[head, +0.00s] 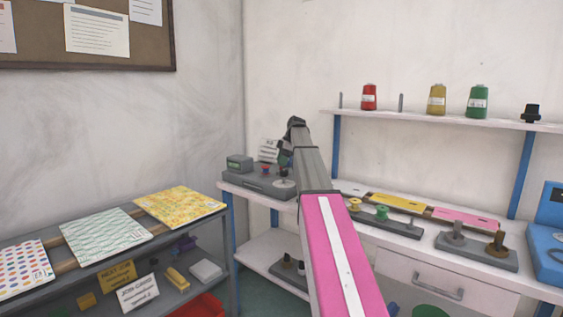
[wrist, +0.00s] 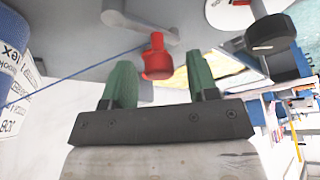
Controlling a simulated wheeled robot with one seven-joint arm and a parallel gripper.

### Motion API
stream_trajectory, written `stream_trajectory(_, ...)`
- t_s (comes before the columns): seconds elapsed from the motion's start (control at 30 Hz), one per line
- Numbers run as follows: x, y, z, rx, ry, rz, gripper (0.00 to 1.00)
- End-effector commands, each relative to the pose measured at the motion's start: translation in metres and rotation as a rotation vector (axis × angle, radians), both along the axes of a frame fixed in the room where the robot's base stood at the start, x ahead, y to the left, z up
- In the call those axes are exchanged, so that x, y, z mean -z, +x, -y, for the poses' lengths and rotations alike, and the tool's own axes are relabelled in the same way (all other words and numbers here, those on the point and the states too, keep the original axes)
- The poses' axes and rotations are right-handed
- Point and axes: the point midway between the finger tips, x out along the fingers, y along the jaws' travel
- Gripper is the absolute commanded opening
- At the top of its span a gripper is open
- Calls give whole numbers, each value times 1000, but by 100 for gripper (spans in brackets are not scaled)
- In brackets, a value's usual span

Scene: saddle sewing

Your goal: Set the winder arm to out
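My gripper (wrist: 160,66) has two green fingertips and is open in the wrist view. A red knob (wrist: 155,58) sits between the fingertips, with a gap showing on both sides. A grey lever (wrist: 140,22), which looks like the winder arm, lies just beyond the knob; whether they are joined is unclear. In the head view the grey winder base (head: 258,180) stands on the bench's left end, with a pale disc (head: 284,183) on it. My arm reaches over there and partly hides it; the fingertips cannot be made out in that view.
In the wrist view a black knob (wrist: 271,34) is at the right and a blue thread (wrist: 75,77) crosses at the left. The bench (head: 400,262) carries yellow and pink plates and fixtures. A shelf (head: 430,119) with thread cones hangs above. A sample rack (head: 105,247) stands left.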

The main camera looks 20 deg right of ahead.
Motion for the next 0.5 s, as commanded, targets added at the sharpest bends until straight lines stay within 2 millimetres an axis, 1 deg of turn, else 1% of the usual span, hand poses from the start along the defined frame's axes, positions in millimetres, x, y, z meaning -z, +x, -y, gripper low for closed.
stream_trajectory(0.17,-1,0,0,0,0,0,54)
stream_trajectory(0.27,-6,0,2,1,0,1,54)
stream_trajectory(0.37,-18,0,7,2,0,1,54)
stream_trajectory(0.5,-42,-1,17,2,0,1,54)
